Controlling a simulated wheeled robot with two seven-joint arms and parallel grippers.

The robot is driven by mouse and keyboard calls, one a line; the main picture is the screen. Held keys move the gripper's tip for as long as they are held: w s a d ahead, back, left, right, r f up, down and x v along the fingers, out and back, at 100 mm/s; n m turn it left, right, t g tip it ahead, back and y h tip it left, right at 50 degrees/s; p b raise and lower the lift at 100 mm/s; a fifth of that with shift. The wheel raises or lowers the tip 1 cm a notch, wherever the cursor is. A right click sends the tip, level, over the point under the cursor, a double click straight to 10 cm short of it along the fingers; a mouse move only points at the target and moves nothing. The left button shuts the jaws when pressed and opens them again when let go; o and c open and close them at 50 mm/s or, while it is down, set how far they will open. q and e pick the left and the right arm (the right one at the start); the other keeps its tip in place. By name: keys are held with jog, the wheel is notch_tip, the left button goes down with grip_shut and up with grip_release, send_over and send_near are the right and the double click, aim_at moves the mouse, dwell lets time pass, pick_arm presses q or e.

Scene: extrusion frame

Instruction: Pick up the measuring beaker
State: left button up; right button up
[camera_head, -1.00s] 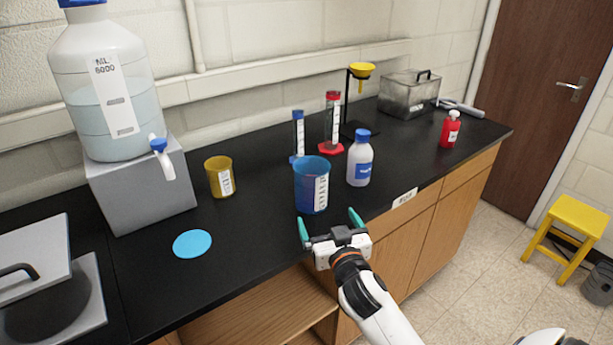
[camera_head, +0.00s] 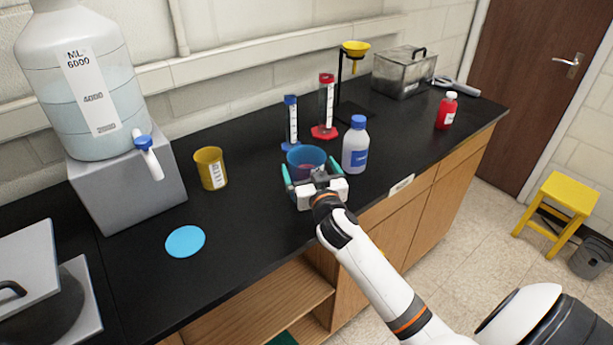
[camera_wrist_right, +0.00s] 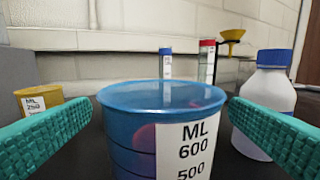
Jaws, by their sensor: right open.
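The blue measuring beaker (camera_head: 306,158) stands upright on the black counter, with a white label reading ML 600. It also fills the middle of the right wrist view (camera_wrist_right: 140,120), where something pinkish shows through its wall. My right gripper (camera_head: 312,180) is open at the beaker's near side. Its teal fingers lie to the left and right of the beaker, with a visible gap on each side in the wrist view. The beaker's lower part is hidden by the gripper in the head view. My left gripper is not in view.
A white bottle with a blue cap (camera_head: 355,147) stands close on the beaker's right. Blue (camera_head: 290,124) and red (camera_head: 326,108) cylinders stand behind. A yellow beaker (camera_head: 211,168) and a blue disc (camera_head: 185,241) are to the left, with clear counter between.

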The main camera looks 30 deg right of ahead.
aim_at(302, 150)
jog(key=shift+p+x, duration=0.35)
jog(key=shift+x, duration=1.55)
jog(key=shift+s, duration=0.1)
jog(key=c, duration=1.4)
jog(key=shift+r, duration=0.15)
